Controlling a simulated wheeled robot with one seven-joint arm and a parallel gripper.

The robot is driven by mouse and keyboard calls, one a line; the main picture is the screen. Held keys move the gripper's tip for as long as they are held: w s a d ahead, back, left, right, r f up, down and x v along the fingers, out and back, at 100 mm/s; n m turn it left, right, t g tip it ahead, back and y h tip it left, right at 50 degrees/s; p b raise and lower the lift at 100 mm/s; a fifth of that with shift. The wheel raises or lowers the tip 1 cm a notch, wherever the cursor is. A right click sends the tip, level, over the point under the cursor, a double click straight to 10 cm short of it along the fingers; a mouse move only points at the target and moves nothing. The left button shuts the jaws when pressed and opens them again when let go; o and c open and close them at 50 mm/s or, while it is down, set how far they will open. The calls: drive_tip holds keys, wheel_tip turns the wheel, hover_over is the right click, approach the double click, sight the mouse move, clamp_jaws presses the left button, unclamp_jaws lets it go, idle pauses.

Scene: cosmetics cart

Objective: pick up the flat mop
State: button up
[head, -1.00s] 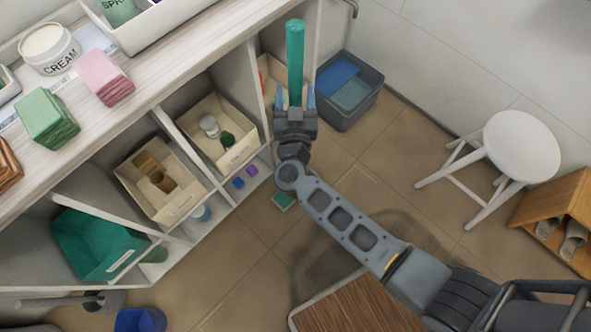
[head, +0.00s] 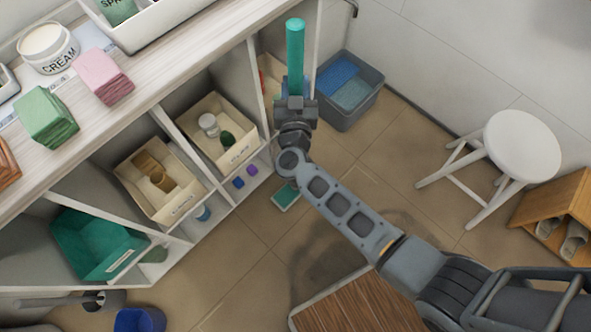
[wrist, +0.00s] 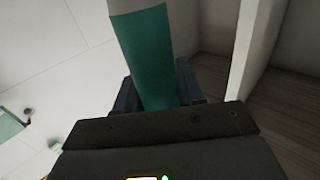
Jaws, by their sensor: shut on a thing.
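The flat mop has a teal handle (head: 295,50) that stands about upright beside the shelf's right end. Its teal flat head (head: 286,197) shows near the floor below my arm; I cannot tell if it touches the floor. My gripper (head: 296,90) is shut on the handle some way below its top. In the wrist view the teal handle (wrist: 158,60) rises between the fingers of my gripper (wrist: 160,95), with a pale section above. The lower handle is hidden behind my gripper and arm.
The white shelf unit (head: 215,200) with bins stands close on the left. A grey bin (head: 345,118) with blue contents is just right of the handle. A white stool (head: 520,140) and a wooden rack (head: 560,215) stand at the right. Floor between is clear.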

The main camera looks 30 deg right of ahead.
clamp_jaws()
drive_tip(key=shift+r, duration=0.2)
